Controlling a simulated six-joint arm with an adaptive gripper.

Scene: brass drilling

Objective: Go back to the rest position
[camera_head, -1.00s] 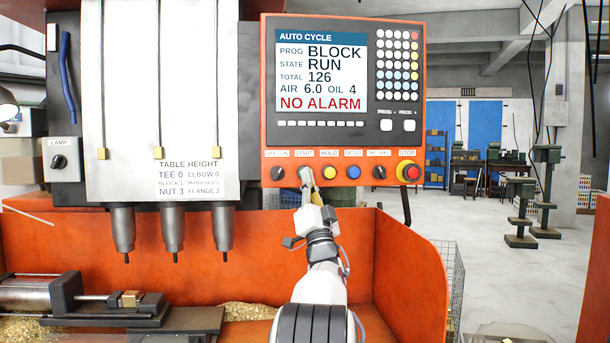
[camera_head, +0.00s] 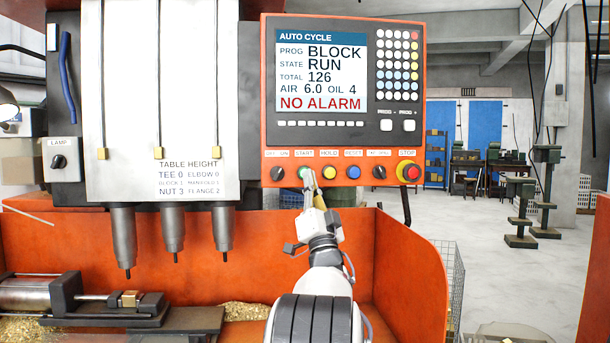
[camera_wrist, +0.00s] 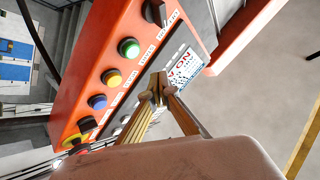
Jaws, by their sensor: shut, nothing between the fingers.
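My gripper (camera_head: 310,180) is in front of the lower edge of the orange control panel (camera_head: 270,100), near the green START button (camera_head: 304,172) and the yellow HOLD button (camera_head: 327,172). In the wrist view my gripper (camera_wrist: 157,84) has its fingertips together with nothing between them. There the green button (camera_wrist: 129,47) and the yellow button (camera_wrist: 112,77) stand clear of the fingertips. The panel screen (camera_head: 321,70) reads AUTO CYCLE, PROG BLOCK, STATE RUN, TOTAL 126, NO ALARM.
Three drill spindles (camera_head: 172,230) hang to the left above a clamp (camera_head: 65,296) holding a small brass part (camera_head: 131,299). Orange guard walls (camera_head: 410,270) stand around my arm. A red STOP button (camera_head: 408,171) is at the panel's right. Open floor lies beyond at the right.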

